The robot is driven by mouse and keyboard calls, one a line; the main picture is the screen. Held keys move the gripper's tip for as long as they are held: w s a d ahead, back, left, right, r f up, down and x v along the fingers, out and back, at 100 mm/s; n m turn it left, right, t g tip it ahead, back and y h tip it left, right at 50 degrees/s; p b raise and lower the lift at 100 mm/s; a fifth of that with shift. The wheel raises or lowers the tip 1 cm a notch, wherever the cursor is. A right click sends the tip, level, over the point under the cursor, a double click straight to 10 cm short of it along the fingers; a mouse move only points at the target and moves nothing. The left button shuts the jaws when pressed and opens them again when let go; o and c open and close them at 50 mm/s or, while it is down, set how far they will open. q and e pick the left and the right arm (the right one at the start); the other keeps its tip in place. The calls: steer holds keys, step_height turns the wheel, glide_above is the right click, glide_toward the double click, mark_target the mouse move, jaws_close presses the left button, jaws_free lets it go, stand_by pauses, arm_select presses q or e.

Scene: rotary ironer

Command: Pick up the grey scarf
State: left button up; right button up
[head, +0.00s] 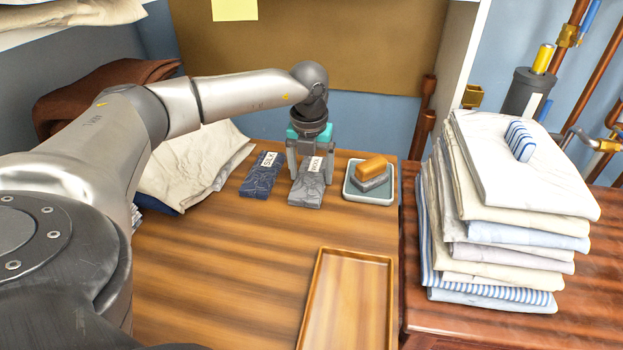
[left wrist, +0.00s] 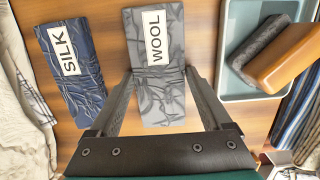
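The grey scarf (head: 306,188) is a folded, wrinkled bundle with a white WOOL label, lying on the wooden table near the back; it also shows in the left wrist view (left wrist: 160,100). My left gripper (head: 312,172) points down over it. In the left wrist view the left gripper (left wrist: 159,73) is open, with one finger along each long side of the scarf. Whether the fingertips touch the scarf is unclear. My right gripper is in neither view.
A dark blue scarf labelled SILK (head: 261,177) lies just left. A tray (head: 385,197) with a brown-and-grey block (head: 371,169) is close on the right. An empty wooden tray (head: 348,305) lies in front. A tall stack of folded cloths (head: 505,215) stands at right.

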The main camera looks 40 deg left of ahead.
arm_select(q)
steer(key=c, duration=0.8)
steer(key=shift+r, duration=0.15)
